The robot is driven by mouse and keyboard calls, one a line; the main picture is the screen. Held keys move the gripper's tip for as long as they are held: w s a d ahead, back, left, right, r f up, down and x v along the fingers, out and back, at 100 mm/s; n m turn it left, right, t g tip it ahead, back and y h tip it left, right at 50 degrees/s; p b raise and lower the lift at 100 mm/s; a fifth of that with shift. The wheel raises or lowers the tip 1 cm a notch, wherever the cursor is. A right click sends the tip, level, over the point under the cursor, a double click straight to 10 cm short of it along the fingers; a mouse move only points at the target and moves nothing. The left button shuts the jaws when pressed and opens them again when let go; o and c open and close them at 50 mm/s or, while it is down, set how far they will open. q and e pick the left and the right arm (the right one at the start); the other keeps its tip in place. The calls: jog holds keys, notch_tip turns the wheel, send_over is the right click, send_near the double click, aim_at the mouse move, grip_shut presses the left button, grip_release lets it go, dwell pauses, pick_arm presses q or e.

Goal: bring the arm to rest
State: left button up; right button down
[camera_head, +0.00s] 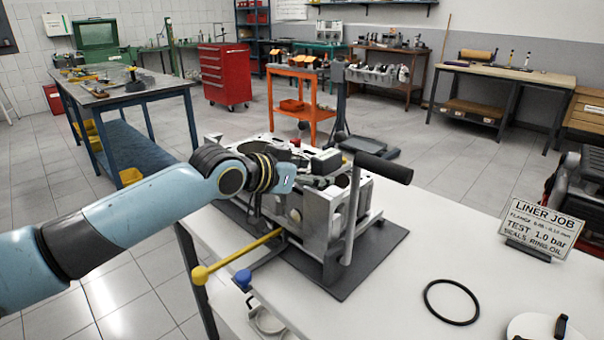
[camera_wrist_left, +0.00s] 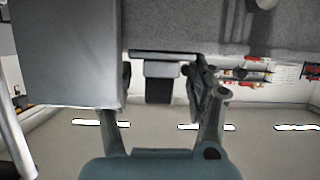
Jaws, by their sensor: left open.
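My left arm (camera_head: 150,208) reaches in from the left, with its wrist at the near left side of the metal engine block (camera_head: 318,215). My left gripper shows in the left wrist view (camera_wrist_left: 162,82), its two fingers apart on either side of a small dark grey piece. I cannot tell whether they touch that piece. In the head view the wrist and block partly hide the fingers. The block stands on a dark mat (camera_head: 385,240) on the white table (camera_head: 430,225). My right gripper is in neither view.
A black-handled lever (camera_head: 384,167) rises from the block. A yellow-knobbed rod (camera_head: 235,257) and blue knob (camera_head: 243,278) stick out near my arm. A black ring (camera_head: 451,302) and a sign (camera_head: 541,226) are on the table's right. The table between mat and ring is clear.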

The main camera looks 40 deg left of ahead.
pick_arm(q)
jog(key=v, duration=0.7)
jog(key=shift+r, duration=0.1)
jog(key=shift+s, duration=0.1)
